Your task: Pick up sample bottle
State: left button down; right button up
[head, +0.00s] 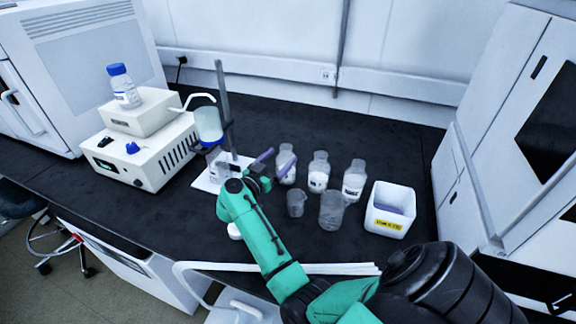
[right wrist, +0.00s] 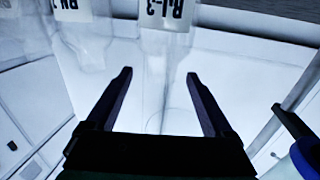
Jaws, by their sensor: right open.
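Three clear sample bottles with white labels stand in a row on the dark bench: a left one (head: 286,165), a middle one (head: 318,172) and a right one (head: 354,180). My right gripper (head: 274,161) is open and empty, just left of the left bottle, with one finger overlapping it in the head view. In the right wrist view the picture is upside down. A clear bottle labelled with a "-3" ending (right wrist: 166,28) appears beyond the open fingers (right wrist: 157,76), roughly between them. Another labelled bottle (right wrist: 75,25) is beside it. My left gripper is not in view.
Two beakers (head: 296,204) (head: 331,212) stand in front of the bottles. A white bin (head: 390,222) with a yellow label is to their right. A metal stand (head: 223,100) and a white instrument (head: 140,150) with a blue-capped bottle (head: 123,90) are left. The bench behind the bottles is clear.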

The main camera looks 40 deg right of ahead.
aim_at(283, 152)
jog(key=x, duration=0.4)
jog(key=shift+w+d+r, duration=0.15)
jog(key=shift+w+r, duration=0.05)
grip_shut()
jog(key=shift+r, duration=0.15)
